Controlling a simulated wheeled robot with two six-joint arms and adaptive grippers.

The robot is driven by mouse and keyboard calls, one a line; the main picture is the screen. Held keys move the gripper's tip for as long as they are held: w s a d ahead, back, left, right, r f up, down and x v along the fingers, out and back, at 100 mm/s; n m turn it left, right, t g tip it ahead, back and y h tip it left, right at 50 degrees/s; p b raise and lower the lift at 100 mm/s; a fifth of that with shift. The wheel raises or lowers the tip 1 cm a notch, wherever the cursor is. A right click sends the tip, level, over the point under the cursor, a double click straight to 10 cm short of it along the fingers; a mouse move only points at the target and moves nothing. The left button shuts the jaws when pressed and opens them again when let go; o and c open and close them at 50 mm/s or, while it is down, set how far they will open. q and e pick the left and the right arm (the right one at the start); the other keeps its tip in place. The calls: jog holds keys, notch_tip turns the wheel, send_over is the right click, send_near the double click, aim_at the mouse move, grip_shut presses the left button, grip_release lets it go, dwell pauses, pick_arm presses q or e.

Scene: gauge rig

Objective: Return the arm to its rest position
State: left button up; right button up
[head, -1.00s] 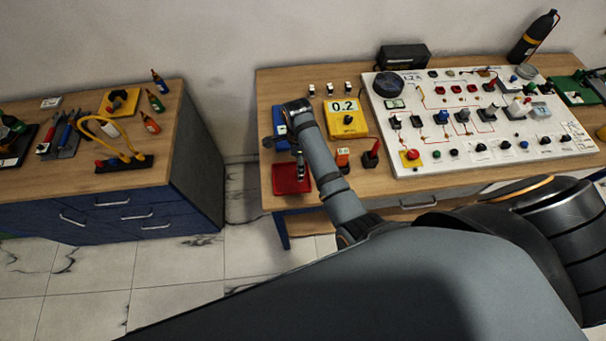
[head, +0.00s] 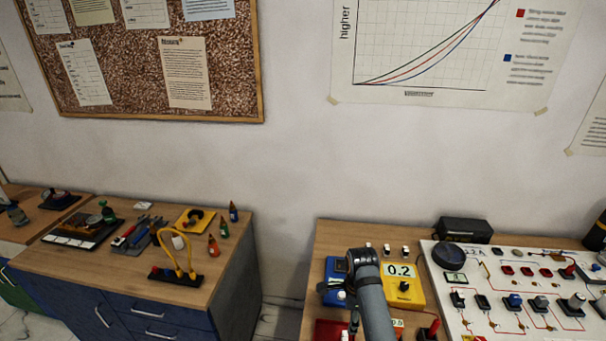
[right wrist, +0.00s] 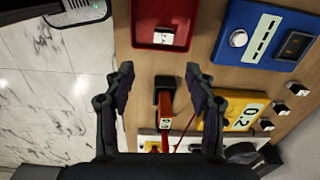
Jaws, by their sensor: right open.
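My right arm reaches over the right-hand bench in the head view, with its right gripper (head: 352,322) pointing down near the red tray (head: 326,331). In the right wrist view the right gripper (right wrist: 158,82) is open, with nothing held between its fingers. An orange-red block with a black end (right wrist: 165,100) shows beyond and between the fingers, apart from them as far as I can tell. The red tray (right wrist: 166,40) with a white piece in it lies further up in that view. My left gripper is not in view.
A blue box (head: 331,294) and a yellow box reading 0.2 (head: 414,294) stand close to the arm.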

jog(key=s+d+f+n+t, duration=0.2)
jog(key=s+d+n, duration=0.5)
jog(key=s+n, duration=0.45)
jog(key=s+r+n+t+h, duration=0.1)
jog(key=s+r+n, duration=0.4)
jog(key=s+n, duration=0.35)
jog(key=s+d+f+b, duration=0.1)
jog(key=f+b, duration=0.2)
jog(key=f, duration=0.9)
jog(key=s+d+f+g+b, duration=0.1)
jog(key=f+b, duration=0.1)
jog(key=f, duration=1)
jog(key=s+d+f+b, duration=0.1)
jog(key=f+b, duration=0.2)
jog(key=f, duration=0.9)
jog(key=s+d+f+g+b, duration=0.1)
jog(key=s+f+b, duration=0.4)
jog(key=s+f, duration=1.2)
notch_tip(320, 180, down, 3)
jog(key=shift+s+r, duration=0.2)
jog(key=shift+s, duration=0.15)
